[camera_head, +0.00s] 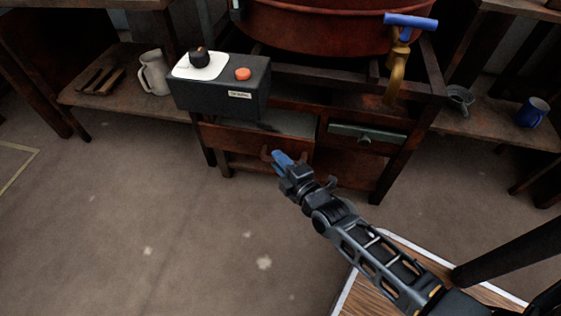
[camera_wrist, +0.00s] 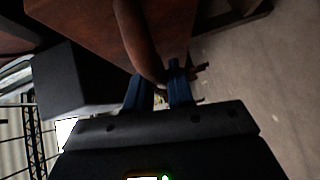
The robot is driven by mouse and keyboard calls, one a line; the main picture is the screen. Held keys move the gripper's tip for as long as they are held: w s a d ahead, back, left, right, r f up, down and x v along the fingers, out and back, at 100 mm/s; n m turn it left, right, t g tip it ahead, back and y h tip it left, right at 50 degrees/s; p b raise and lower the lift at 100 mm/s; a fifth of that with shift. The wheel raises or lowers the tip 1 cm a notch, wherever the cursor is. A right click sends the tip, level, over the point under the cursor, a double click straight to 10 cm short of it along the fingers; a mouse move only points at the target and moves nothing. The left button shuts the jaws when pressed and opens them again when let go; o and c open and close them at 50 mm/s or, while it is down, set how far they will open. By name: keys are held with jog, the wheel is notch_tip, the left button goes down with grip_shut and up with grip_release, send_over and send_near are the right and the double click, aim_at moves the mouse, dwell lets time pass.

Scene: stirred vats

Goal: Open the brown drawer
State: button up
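The brown drawer (camera_head: 242,138) is in the left bay of the wooden stand under the vat. Its front stands out from the stand, and a grey inner surface shows behind its top edge, so it looks partly open. Its curved brown handle (camera_head: 266,155) is at the front. In the wrist view the handle (camera_wrist: 138,42) runs down from the brown drawer front (camera_wrist: 85,22) to between my blue fingers. My gripper (camera_head: 282,158) is at the handle, and in the wrist view my gripper (camera_wrist: 160,82) looks closed around it. The exact contact is partly hidden.
A dark control box (camera_head: 225,98) with a red button (camera_head: 243,74) stands above the drawer. A green-grey drawer (camera_head: 367,135) is shut at right. The red vat (camera_head: 310,25) and a blue-handled brass tap (camera_head: 398,65) are above. The floor (camera_head: 150,220) in front is clear.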

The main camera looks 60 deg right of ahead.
jog(key=shift+f, duration=0.1)
grip_shut()
jog(key=shift+a, duration=0.1)
jog(key=s+a+p, duration=0.2)
jog(key=s+a, duration=0.1)
jog(key=a, duration=0.6)
jog(key=s+a+p, duration=0.3)
jog(key=a, duration=0.6)
jog(key=shift+s, duration=0.4)
jog(key=shift+a+f, duration=0.1)
jog(key=shift+f, duration=0.05)
jog(key=shift+o, duration=1.9)
grip_release()
jog(key=shift+o, duration=0.4)
